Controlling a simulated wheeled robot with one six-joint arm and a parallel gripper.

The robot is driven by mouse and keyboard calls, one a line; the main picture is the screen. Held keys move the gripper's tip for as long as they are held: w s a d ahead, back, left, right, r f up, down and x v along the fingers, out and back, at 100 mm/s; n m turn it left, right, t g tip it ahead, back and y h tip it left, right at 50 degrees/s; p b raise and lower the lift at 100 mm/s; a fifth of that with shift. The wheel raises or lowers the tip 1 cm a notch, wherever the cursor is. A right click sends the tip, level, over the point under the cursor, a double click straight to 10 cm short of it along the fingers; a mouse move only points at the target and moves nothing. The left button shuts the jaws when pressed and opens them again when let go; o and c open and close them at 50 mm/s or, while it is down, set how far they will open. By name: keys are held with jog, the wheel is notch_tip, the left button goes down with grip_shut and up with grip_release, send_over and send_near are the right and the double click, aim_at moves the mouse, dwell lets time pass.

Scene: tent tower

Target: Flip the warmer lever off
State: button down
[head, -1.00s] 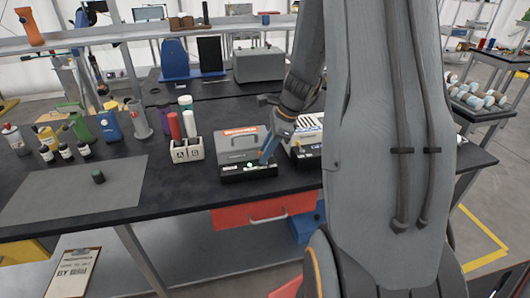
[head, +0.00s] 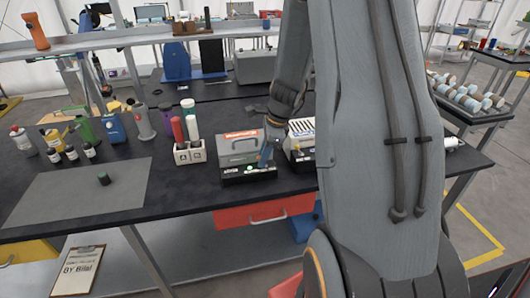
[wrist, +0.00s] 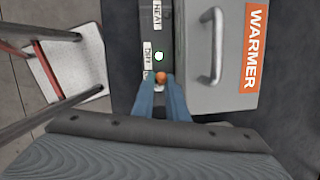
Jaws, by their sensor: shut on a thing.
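The warmer (head: 238,146) is a grey box with a handle and an orange "WARMER" label, standing on the dark bench. It also fills the right of the wrist view (wrist: 200,85). Its black front panel (head: 235,170) carries a lit green-white lamp (wrist: 158,56) and small white labels, one reading "HEAT". My gripper (wrist: 161,88) has blue fingers at this front panel, just beside the lamp. It is shut on the warmer lever, whose orange tip (wrist: 161,76) shows between the fingers. The rest of the lever is hidden. In the head view my gripper (head: 265,158) covers the panel's right part.
A white device (head: 301,130) stands close to the right of the warmer. A white holder (head: 189,153) with red and white tubes stands to its left. A red drawer (head: 265,211) sits below the bench edge.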

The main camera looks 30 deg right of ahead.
jog(key=shift+h+p, duration=0.3)
jog(key=shift+p, duration=0.1)
jog(key=c, duration=2.1)
grip_release()
jog(key=shift+r, duration=0.1)
jog(key=b+v, duration=0.2)
jog(key=v, duration=0.5)
jog(key=shift+r, duration=0.3)
jog(key=s+a+f+n+h+b, duration=0.1)
jog(key=s+a+f+n+b, duration=0.1)
jog(key=s+a+n, duration=0.5)
jog(key=s+a+f+n+b, duration=0.2)
jog(key=s+a+n, duration=0.4)
jog(key=n, duration=1)
jog(key=a+b, duration=0.1)
jog(key=a, duration=0.2)
jog(key=shift+s+a+f+g+h, duration=0.2)
jog(key=shift+s+a+g+h, duration=0.1)
jog(key=shift+s+g+h, duration=0.1)
